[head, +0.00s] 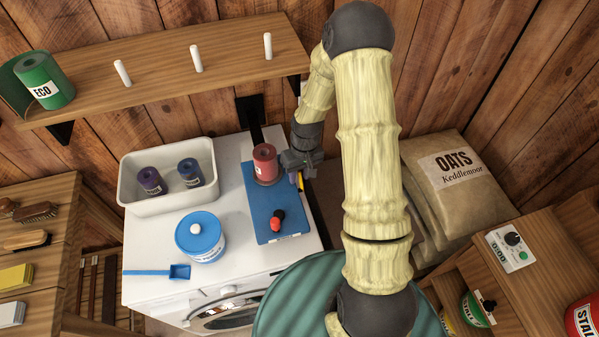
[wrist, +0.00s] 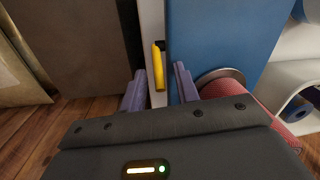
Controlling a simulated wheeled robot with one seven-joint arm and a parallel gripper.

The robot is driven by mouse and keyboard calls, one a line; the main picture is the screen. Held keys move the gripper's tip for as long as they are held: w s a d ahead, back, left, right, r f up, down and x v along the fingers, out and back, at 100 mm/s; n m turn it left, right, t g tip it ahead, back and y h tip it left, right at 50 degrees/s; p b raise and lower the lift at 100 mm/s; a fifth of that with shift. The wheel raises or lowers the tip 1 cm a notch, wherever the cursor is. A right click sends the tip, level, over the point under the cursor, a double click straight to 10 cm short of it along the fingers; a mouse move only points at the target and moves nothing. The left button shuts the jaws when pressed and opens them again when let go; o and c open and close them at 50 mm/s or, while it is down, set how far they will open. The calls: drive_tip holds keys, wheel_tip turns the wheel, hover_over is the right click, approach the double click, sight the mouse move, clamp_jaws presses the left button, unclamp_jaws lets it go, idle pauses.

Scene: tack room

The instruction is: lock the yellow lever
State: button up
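The yellow lever (head: 300,183) sits at the right edge of a blue board (head: 262,199) on top of the white washing machine. In the wrist view the yellow lever (wrist: 158,68) has a dark base at its far end and lies along a pale strip beside the blue face. My gripper (head: 299,163) is at the board's right edge, by the lever. In the wrist view its two purple-grey fingers (wrist: 159,82) are apart, with the lever showing between them. I cannot tell whether either finger touches it.
A red roll (head: 264,160) stands on the board close left of my gripper; a red-and-black knob (head: 277,220) is nearer the front. Oats sacks (head: 462,200) stand right.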

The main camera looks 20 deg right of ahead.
clamp_jaws()
